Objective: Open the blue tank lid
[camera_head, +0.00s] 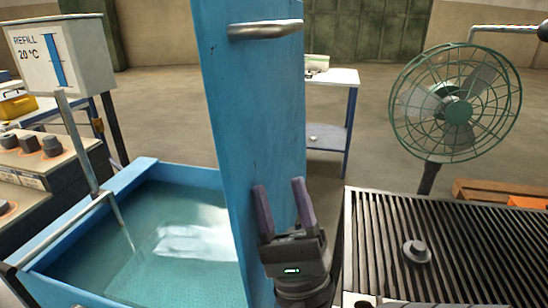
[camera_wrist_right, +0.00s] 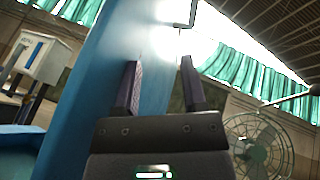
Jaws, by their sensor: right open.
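The blue tank (camera_head: 135,172) at the lower left holds water, and its top is open to view. The blue lid (camera_head: 250,110) stands upright along the tank's right side, with a metal bar handle (camera_head: 265,30) near its top. The lid also shows in the right wrist view (camera_wrist_right: 90,80), with its handle (camera_wrist_right: 187,14) above. My right gripper (camera_head: 279,190) is open, fingers pointing up, in front of the lid's lower right part and well below the handle. Nothing is between its fingers. I cannot tell whether it touches the lid. My left gripper is not in view.
A refill sign box (camera_head: 62,55) on a post stands at the tank's left, near a knob panel (camera_head: 35,160). A green fan (camera_head: 455,103) stands behind a slatted grate (camera_head: 460,245) on the right. A small table (camera_head: 335,78) stands behind the lid. Open floor lies beyond.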

